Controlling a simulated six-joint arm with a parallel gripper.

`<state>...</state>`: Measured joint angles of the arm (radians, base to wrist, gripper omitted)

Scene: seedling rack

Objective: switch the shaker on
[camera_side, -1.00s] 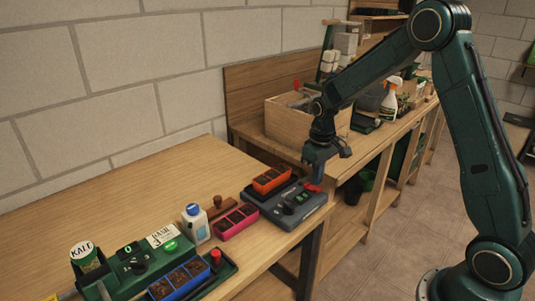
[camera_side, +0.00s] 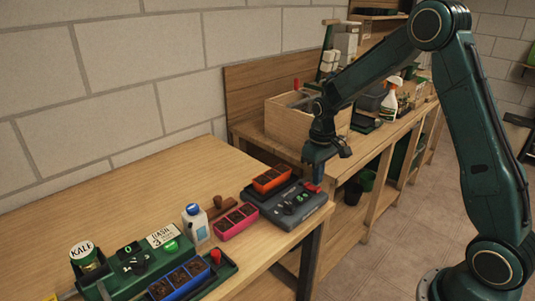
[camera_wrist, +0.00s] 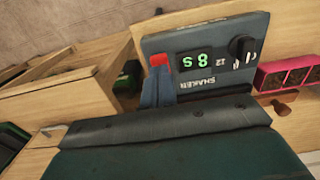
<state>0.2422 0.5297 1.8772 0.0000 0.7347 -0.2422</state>
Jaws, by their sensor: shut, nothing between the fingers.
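The shaker (camera_side: 312,216) is a dark grey box near the right edge of the light wooden table, with an orange seedling tray (camera_side: 271,179) on it. It has a red switch (camera_side: 312,187) at its right corner, plus a dial and display. In the wrist view the shaker (camera_wrist: 180,42) appears upside down, with a lit green display (camera_wrist: 195,62), a black knob (camera_wrist: 241,47) and the red switch (camera_wrist: 158,59). My gripper (camera_side: 314,181) is shut and empty, pointing down at the red switch. Its fingertips (camera_wrist: 157,72) partly cover the switch; whether they touch it I cannot tell.
A pink tray (camera_side: 237,222), a white bottle (camera_side: 195,225) and a brown stamp-like object (camera_side: 218,205) stand left of the shaker. A green unit (camera_side: 130,270) and blue tray (camera_side: 180,279) are at the front left. A wooden crate (camera_side: 285,124) stands behind on the other bench.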

